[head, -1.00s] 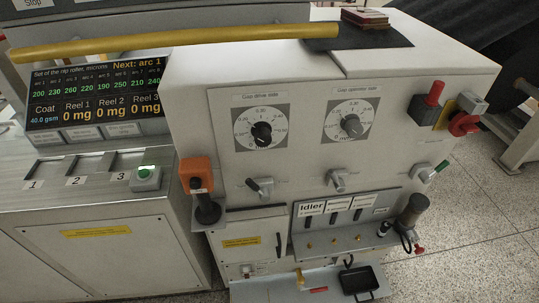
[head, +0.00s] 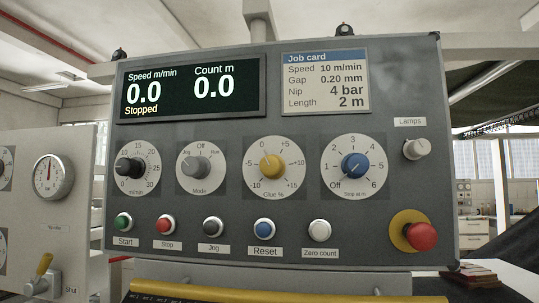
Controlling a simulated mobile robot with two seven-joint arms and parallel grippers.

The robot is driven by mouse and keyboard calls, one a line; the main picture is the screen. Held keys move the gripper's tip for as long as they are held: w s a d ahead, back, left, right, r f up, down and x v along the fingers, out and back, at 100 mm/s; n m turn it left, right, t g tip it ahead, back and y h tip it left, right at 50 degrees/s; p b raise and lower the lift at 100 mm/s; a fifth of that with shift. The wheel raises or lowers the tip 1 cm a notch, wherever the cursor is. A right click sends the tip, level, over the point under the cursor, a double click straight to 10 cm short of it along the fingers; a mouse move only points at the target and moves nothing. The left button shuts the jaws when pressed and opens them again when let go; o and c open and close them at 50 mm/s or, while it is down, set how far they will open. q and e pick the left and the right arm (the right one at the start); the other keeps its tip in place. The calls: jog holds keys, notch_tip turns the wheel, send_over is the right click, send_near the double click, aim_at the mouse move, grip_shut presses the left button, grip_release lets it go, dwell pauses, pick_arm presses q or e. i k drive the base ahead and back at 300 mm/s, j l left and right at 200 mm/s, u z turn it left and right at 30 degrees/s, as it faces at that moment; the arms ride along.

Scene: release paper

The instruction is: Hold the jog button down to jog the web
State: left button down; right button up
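The jog button (head: 212,226) is a dark round button in a silver ring, labelled Jog, in the lower row of the grey control panel (head: 380,122). It sits between the red stop button (head: 165,226) and the blue reset button (head: 264,229). The mode knob (head: 201,169) is above it, with Jog marked at its left, Off at top and Run at right. The display (head: 190,90) reads Speed 0.0 m/min, Count 0.0 m and Stopped. Neither of my grippers shows in the head view.
A red emergency stop (head: 421,236) on a yellow disc is at the panel's lower right. A green start button (head: 123,222) and a white zero count button (head: 319,230) are in the same row. A yellow bar (head: 285,291) runs below the panel.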

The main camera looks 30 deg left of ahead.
aim_at(211, 227)
jog(key=j+u, duration=0.1)
jog(key=u, duration=0.25)
jog(key=j+u, duration=0.1)
jog(key=u, duration=0.25)
jog(key=i+j+u, duration=0.1)
jog(key=u, duration=0.25)
